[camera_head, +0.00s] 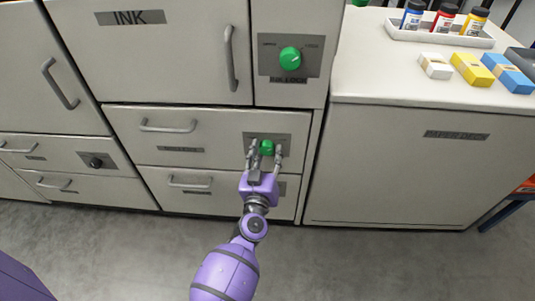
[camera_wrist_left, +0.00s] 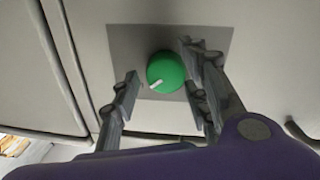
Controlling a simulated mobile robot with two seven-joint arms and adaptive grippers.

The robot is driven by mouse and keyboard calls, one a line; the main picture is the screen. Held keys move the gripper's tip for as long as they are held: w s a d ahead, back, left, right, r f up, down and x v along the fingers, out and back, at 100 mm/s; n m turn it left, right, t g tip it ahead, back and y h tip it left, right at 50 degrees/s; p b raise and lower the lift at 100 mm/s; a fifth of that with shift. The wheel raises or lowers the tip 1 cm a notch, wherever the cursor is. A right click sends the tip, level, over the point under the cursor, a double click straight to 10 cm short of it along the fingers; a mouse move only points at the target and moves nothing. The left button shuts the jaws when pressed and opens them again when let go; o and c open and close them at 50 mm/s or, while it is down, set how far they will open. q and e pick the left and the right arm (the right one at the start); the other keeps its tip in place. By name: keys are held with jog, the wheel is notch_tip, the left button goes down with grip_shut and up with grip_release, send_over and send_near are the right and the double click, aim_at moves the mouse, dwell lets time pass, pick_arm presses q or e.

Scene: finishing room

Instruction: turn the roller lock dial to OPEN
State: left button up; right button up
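A green round dial (camera_head: 267,147) sits on a grey plate at the right end of a middle drawer front. In the left wrist view the same dial (camera_wrist_left: 166,72) shows a white pointer mark towards its lower left. My left gripper (camera_head: 265,151) is open, with one finger on each side of this dial. In the left wrist view the right finger looks very close to the dial and the left finger stands apart from it; contact is unclear. The plate's lettering is not readable. My right gripper is not in view.
A second green dial (camera_head: 290,59) is on a grey plate above, its pointer towards the right. A black knob (camera_head: 95,162) is further left. Drawer handles (camera_head: 168,127) stick out beside the arm. A counter (camera_head: 375,85) at right carries a tray (camera_head: 442,37) of bottles and several boxes.

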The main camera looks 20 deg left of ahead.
pick_arm(q)
jog(key=c, duration=0.9)
